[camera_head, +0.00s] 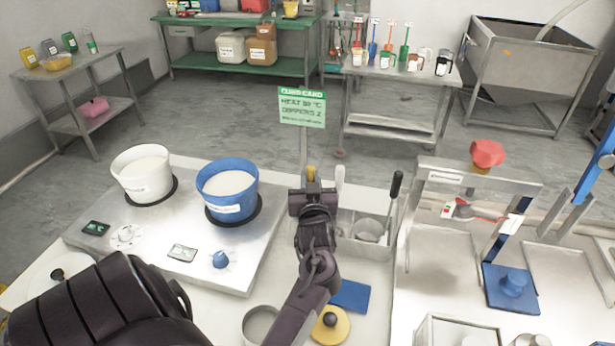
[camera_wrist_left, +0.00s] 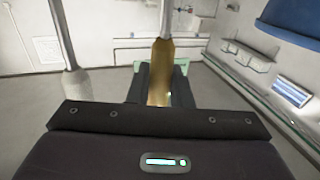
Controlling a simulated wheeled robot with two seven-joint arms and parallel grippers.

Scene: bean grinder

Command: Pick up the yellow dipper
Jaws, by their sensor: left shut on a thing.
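The yellow dipper (camera_head: 311,172) shows in the head view only as a small yellow tip above my left gripper (camera_head: 312,185); the gripper and arm hide the rest. In the left wrist view its yellow-brown handle (camera_wrist_left: 160,72) stands between the dark fingers of my left gripper (camera_wrist_left: 158,85), which are shut on it. A thin pale shaft runs on from the handle. Whether the dipper is clear of its holder is hidden. My right gripper is not in view.
A white-handled dipper (camera_head: 340,178) and a black-handled one (camera_head: 395,186) stand close to the right, by a metal holder (camera_head: 348,243). A blue pot (camera_head: 228,207) and a white pot (camera_head: 143,188) stand left on a steel cooktop (camera_head: 160,225). A green sign (camera_head: 302,106) rises behind.

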